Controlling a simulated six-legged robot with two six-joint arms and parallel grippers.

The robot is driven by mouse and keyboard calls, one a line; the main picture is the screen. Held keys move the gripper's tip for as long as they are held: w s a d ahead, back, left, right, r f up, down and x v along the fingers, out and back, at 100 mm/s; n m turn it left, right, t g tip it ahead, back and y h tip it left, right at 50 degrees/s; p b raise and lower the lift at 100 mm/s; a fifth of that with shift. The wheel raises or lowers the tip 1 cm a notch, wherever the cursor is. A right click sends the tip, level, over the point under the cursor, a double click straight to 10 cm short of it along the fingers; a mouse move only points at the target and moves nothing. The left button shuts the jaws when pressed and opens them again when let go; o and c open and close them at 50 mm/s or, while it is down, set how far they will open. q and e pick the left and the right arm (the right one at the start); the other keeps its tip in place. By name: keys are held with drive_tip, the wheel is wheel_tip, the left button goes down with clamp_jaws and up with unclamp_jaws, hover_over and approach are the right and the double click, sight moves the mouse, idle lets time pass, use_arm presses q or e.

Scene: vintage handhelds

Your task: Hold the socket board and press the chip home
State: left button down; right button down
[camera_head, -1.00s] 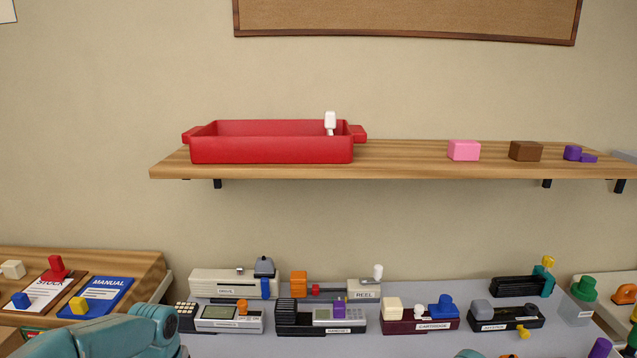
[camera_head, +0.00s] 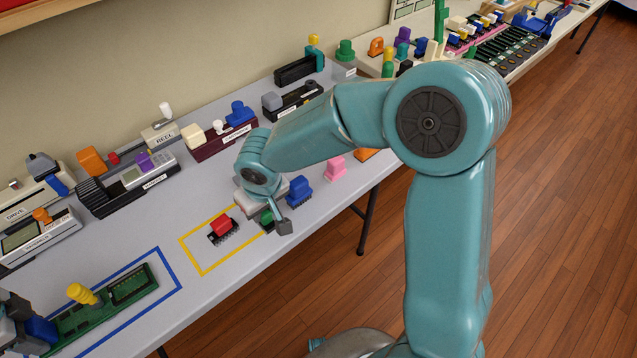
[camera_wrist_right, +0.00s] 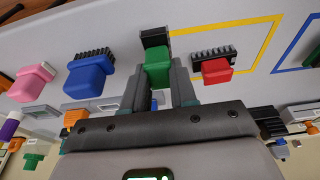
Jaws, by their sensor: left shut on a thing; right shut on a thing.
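The green socket board (camera_head: 95,322) lies at the lower left in the head view, inside the blue outline, with a yellow knob (camera_head: 84,294) and a blue grip block (camera_head: 40,329) on it. My left gripper (camera_head: 12,312), partly cut off by the frame edge, is shut on the board's blue block. My right gripper (camera_head: 274,216) is shut on a chip with a green grip block (camera_head: 267,217), at the right end of the yellow outline. In the right wrist view the green block (camera_wrist_right: 158,70) sits between both fingers, with the black chip body (camera_wrist_right: 154,38) beyond it. I cannot tell whether it is lifted.
Beside the held chip are a red-topped chip (camera_head: 221,226) inside the yellow outline (camera_head: 203,274), a blue-topped one (camera_head: 299,190) and a pink-topped one (camera_head: 335,168). Labelled handhelds line the table's back. Bare grey table (camera_head: 110,240) lies between them and the outlines.

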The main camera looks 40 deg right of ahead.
use_arm(q)
drive_tip(key=shift+s+f, duration=0.1)
drive_tip(key=shift+f, duration=0.1)
